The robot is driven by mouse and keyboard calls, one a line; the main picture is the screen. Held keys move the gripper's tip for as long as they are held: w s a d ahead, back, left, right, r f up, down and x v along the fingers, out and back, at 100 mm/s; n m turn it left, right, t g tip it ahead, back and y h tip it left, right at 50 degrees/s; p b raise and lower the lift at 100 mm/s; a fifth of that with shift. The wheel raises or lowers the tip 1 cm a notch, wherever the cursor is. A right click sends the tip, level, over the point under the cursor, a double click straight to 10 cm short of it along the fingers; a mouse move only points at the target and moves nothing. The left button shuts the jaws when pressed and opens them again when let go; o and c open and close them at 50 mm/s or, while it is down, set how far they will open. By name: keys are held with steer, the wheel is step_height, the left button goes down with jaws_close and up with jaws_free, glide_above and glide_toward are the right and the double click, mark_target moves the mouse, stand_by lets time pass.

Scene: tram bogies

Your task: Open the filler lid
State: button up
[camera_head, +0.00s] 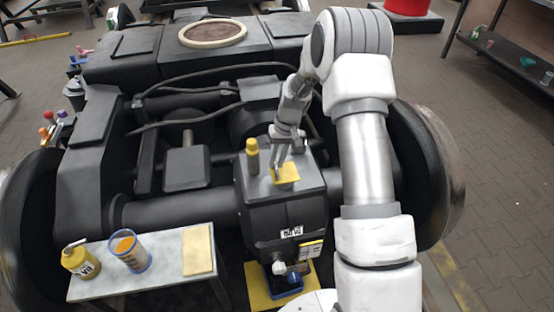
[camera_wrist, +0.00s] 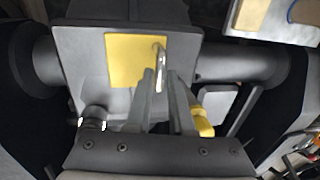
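The filler lid is a yellow square plate (camera_head: 288,173) on top of the dark gearbox housing (camera_head: 262,212). It appears to lie flat, shut on the housing. In the wrist view the lid (camera_wrist: 130,62) shows a thin metal handle (camera_wrist: 160,62) near its right edge. My gripper (camera_head: 276,176) is just above the lid, pointing down. In the wrist view my gripper (camera_wrist: 163,76) has its two fingers a little apart, with the handle between or just beyond their tips. Nothing appears clamped; whether a finger touches the handle cannot be told.
A yellow-topped post (camera_head: 252,156) stands on the housing close left of my gripper. Cables (camera_head: 190,85) run behind it. A small table (camera_head: 160,268) at the front left holds a yellow oil can (camera_head: 80,262), a clear beaker (camera_head: 130,252) and a tan board (camera_head: 199,250).

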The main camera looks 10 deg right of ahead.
jaws_close()
stand_by(1.0)
